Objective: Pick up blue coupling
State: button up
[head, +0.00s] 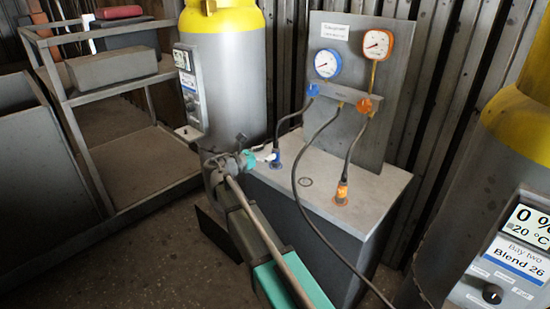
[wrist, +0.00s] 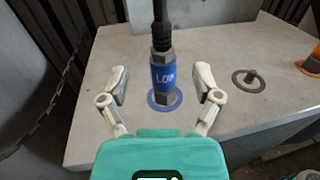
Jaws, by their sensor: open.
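In the head view the blue coupling (head: 275,158) sits near the left edge of the cabinet top. My gripper (wrist: 162,88) is open, with one pale finger on each side of the coupling and visible gaps to both; how far short of it they are in depth is hard to tell. In the head view my gripper (head: 264,155) is just left of the coupling.
An orange coupling (head: 341,192) stands on the cabinet top (head: 310,170). A bare fitting in a dark ring (wrist: 250,78) lies right of the blue coupling. Black hoses (head: 297,165) hang from the gauge panel (head: 350,70). A yellow-topped cylinder (head: 228,70) stands behind my arm.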

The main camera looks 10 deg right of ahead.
aim_at(274, 150)
jog(key=shift+x, duration=2.1)
jog(key=shift+s, duration=0.15)
jog(key=shift+c, duration=0.2)
grip_shut()
